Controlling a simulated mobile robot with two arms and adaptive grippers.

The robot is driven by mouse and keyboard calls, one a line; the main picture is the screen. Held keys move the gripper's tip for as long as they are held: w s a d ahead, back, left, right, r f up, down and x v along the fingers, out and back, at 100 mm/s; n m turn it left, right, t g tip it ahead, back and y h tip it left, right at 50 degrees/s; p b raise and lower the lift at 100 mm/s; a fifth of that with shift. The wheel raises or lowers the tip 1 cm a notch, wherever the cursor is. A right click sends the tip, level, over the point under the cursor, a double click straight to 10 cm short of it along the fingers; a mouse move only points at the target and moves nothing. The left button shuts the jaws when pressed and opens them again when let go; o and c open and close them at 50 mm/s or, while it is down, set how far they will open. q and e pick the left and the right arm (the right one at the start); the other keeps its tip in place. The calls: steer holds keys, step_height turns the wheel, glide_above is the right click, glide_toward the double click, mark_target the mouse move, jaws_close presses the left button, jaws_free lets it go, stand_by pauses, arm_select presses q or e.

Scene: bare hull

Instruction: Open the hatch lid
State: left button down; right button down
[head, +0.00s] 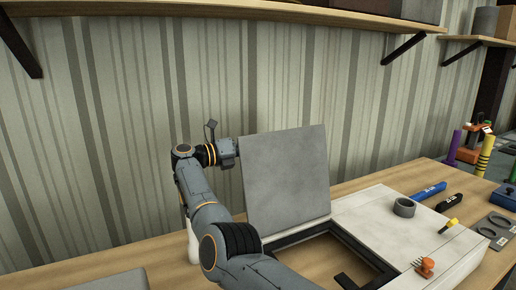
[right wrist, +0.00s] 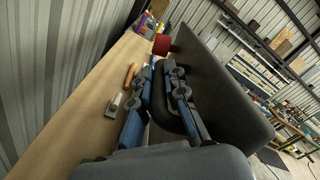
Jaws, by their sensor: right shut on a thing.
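The grey hatch lid (head: 286,180) stands nearly upright at the back edge of a black-framed opening (head: 345,238) in a white box top (head: 385,217). My right arm rises at its left, and my right gripper (head: 232,152) is at the lid's upper left edge, with the fingertips partly hidden behind it. In the right wrist view the two fingers (right wrist: 160,100) are close around a dark rounded part beside the lid's broad dark face (right wrist: 222,95); I cannot tell whether this part is a handle. My left gripper is not in view.
A grey tape roll (head: 404,207), a yellow-handled tool (head: 447,227) and an orange-topped piece (head: 426,266) lie on the white top. Blue and black items (head: 428,191) lie behind. A striped wall stands close behind the lid, with a wooden shelf (head: 250,10) above.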

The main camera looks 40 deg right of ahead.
steer(key=c, duration=1.4)
jaws_free()
steer(key=shift+s, duration=0.1)
steer(key=shift+o, duration=0.2)
steer(key=v, duration=0.7)
steer(key=shift+a, duration=0.25)
